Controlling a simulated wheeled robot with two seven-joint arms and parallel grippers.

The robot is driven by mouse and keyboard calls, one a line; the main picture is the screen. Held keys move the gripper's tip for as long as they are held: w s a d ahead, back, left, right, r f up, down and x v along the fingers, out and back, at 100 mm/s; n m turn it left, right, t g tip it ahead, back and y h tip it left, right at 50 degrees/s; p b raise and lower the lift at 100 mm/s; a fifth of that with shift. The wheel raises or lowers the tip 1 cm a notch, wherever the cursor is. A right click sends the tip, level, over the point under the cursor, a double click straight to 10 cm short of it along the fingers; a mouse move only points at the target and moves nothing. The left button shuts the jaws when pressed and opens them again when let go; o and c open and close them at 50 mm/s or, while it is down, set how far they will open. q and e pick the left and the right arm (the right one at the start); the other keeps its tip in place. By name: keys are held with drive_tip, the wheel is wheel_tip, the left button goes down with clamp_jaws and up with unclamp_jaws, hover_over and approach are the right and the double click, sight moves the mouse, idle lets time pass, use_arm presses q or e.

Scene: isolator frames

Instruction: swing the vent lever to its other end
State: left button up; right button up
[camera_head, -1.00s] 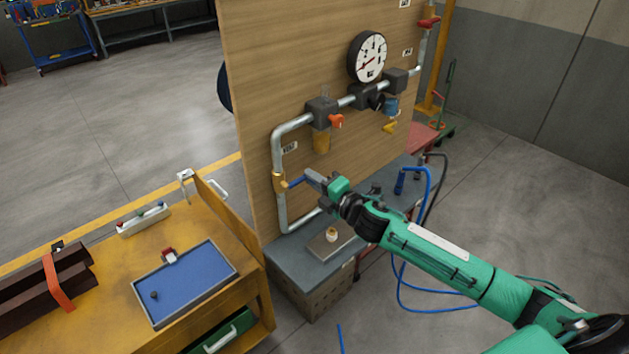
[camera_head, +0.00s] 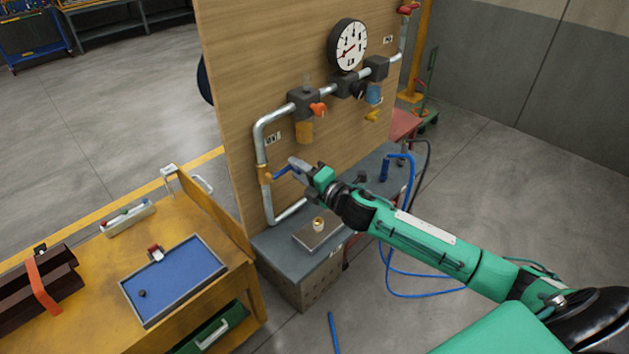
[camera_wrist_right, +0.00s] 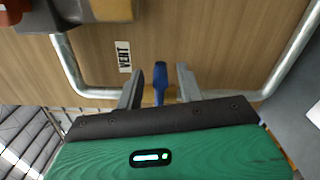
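The vent lever (camera_head: 283,170) is a blue handle on a brass valve (camera_head: 265,174) in the left vertical pipe. In the head view it sticks out to the right, tilted slightly up. My right gripper (camera_head: 298,166) is at the lever's free end. In the right wrist view the blue lever (camera_wrist_right: 160,80) stands between the two grey fingers of the right gripper (camera_wrist_right: 160,88), with a gap on each side. The fingers are open around it. A VENT label (camera_wrist_right: 124,57) is on the board near the lever. My left gripper is not in view.
The wooden board (camera_head: 235,90) carries the pipes, a round gauge (camera_head: 347,45), an orange knob (camera_head: 318,109) and a yellow handle (camera_head: 372,115). A grey bench top (camera_head: 275,243) with a small metal plate (camera_head: 310,238) lies below. A yellow cart (camera_head: 100,270) stands at left.

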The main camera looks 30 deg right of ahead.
drive_tip(key=b+v, duration=0.4)
drive_tip(key=v, duration=0.9)
drive_tip(key=shift+s+b, duration=0.25)
drive_tip(key=shift+b, duration=0.15)
